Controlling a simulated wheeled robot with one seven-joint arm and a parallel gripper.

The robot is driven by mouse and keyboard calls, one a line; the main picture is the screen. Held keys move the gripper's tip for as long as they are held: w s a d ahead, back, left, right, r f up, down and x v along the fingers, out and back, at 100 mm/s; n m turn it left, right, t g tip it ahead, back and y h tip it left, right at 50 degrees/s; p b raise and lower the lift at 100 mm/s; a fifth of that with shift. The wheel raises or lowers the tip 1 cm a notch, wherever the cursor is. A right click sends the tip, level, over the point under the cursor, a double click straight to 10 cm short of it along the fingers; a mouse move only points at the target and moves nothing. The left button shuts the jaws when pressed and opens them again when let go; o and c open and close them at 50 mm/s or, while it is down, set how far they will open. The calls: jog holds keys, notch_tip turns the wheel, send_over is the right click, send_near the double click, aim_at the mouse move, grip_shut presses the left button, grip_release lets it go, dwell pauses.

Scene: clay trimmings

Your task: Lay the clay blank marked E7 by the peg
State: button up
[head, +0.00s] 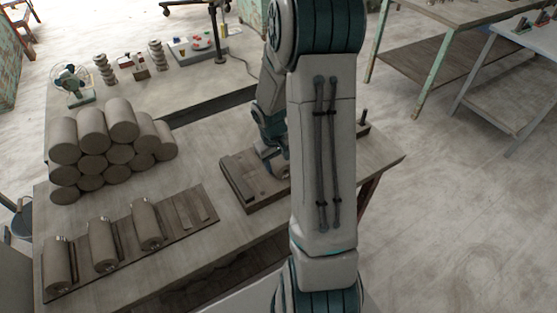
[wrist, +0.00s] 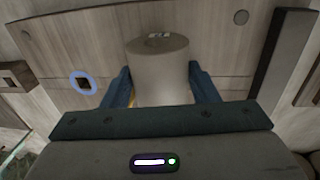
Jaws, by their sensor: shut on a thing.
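My gripper (wrist: 160,72) is shut on a pale grey clay blank (wrist: 160,75), with a finger on each side. Dark marks show on the blank's end, too small to read as E7. In the head view my arm hides most of the gripper and the blank, over a wooden board (head: 262,203) on the bench. A dark upright peg (head: 364,116) stands right of my arm in the head view. I cannot tell whether the blank touches the board.
A raised bar (head: 238,180) runs along the board's left side; a long dark bar (wrist: 283,55) shows in the wrist view. Three clay blanks (head: 146,225) lie on a rack (head: 195,205) with bare space at its right. Several large clay cylinders (head: 120,120) are stacked behind.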

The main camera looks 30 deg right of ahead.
jog(key=o, duration=1.5)
jog(key=r, duration=0.4)
jog(key=a+r, duration=0.1)
jog(key=r, duration=0.9)
jog(key=shift+a, duration=0.4)
jog(key=shift+f, duration=0.1)
